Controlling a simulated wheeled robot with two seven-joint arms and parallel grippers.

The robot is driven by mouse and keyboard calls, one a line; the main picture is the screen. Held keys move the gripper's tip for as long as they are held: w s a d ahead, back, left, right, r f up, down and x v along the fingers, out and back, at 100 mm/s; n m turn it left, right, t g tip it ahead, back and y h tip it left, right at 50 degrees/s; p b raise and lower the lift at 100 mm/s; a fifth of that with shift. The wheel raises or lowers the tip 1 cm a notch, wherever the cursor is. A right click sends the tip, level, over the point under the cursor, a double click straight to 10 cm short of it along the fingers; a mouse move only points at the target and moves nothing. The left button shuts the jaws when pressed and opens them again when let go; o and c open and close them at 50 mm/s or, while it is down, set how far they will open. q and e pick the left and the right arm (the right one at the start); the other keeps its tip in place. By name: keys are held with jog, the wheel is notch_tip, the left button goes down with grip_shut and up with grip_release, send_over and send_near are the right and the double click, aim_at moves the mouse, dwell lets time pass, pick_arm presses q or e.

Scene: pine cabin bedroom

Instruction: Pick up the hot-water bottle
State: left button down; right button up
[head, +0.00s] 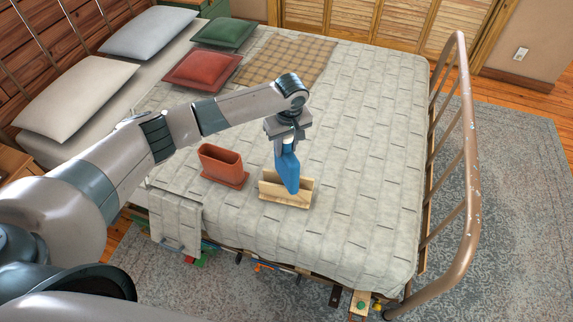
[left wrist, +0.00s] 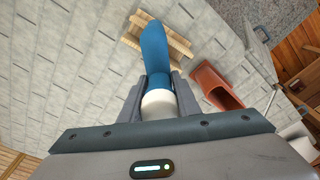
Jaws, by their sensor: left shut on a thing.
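The blue hot-water bottle (head: 288,168) hangs from my left gripper (head: 285,138) above the bed. In the left wrist view the blue bottle (left wrist: 154,58) has a pale, whitish end (left wrist: 158,104) between the two fingers of the gripper (left wrist: 158,88). The gripper is shut on that end. The bottle's lower part overlaps a pale wooden holder (head: 285,203) on the bed in the head view; I cannot tell whether it is inside or in front of it. My right gripper is not in view.
An orange-brown open container (head: 220,163) stands on the bed left of the wooden holder. Pillows and a checked blanket (head: 287,60) lie farther back. A metal footboard rail (head: 465,170) rises at the right. The quilt's right part is clear.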

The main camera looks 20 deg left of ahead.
aim_at(288, 138)
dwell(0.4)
pick_arm(q)
jog(key=shift+r, duration=0.45)
jog(key=r+b, duration=0.2)
jog(key=r, duration=0.1)
jog(key=shift+d+r, duration=0.1)
jog(key=shift+d, duration=0.2)
jog(key=d+r+b, duration=0.3)
jog(key=d+r, duration=0.4)
jog(key=d, duration=0.4)
jog(key=shift+w, duration=0.1)
